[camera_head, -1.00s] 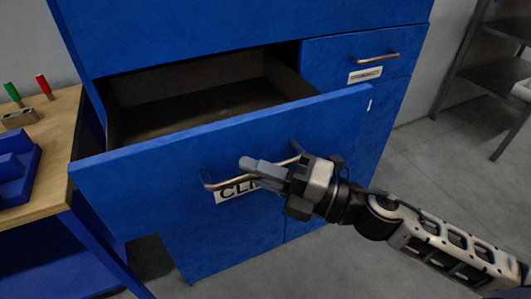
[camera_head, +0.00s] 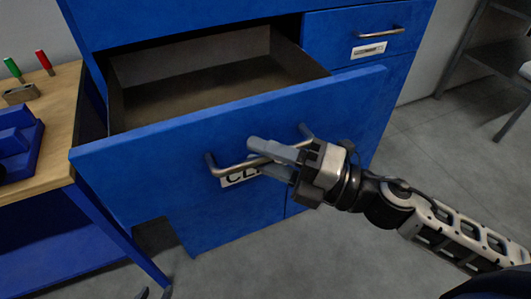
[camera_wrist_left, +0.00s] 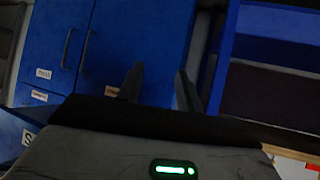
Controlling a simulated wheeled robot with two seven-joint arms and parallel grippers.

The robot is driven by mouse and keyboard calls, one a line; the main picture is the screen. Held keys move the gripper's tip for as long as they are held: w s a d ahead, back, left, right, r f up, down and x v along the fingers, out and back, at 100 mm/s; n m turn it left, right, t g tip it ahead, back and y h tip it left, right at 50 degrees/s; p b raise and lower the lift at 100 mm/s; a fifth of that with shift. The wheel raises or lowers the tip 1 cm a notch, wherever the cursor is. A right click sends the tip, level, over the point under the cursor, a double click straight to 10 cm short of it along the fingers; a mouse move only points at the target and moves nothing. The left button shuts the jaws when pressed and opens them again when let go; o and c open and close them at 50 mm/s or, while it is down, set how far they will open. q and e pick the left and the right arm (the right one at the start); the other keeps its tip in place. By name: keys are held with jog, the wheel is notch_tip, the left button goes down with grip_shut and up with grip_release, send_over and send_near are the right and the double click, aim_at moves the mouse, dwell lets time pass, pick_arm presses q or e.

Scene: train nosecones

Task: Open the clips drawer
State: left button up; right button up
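The clips drawer (camera_head: 130,168) is pulled well out of the blue cabinet in the head view. Its inside is bare where it shows. Its label (camera_head: 232,180) reads "CL", the rest hidden by my right gripper. My right gripper (camera_head: 258,157) is at the drawer's metal handle (camera_head: 225,169), its fingers spread, one above and one below the bar.
A smaller closed drawer (camera_head: 370,38) with its own handle is at the upper right. A wooden table (camera_head: 55,165) with blue parts and red and green pegs stands at the left. Grey shelving (camera_head: 490,60) is at the far right. Floor (camera_head: 440,150) is clear between.

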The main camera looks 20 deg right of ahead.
pick_arm(q)
jog(key=shift+s, duration=0.15)
pick_arm(e)
jog(key=shift+s+d+f, duration=0.15)
jog(key=shift+s+d, duration=0.05)
jog(key=shift+d, duration=0.05)
pick_arm(q)
jog(key=b, duration=0.2)
jog(key=f+b, duration=0.1)
jog(key=b, duration=0.1)
jog(key=shift+w+d+f, duration=0.15)
jog(key=shift+w+d, duration=0.15)
jog(key=shift+d, duration=0.1)
pick_arm(e)
jog(key=v, duration=1.5)
jog(key=shift+s+d, duration=0.1)
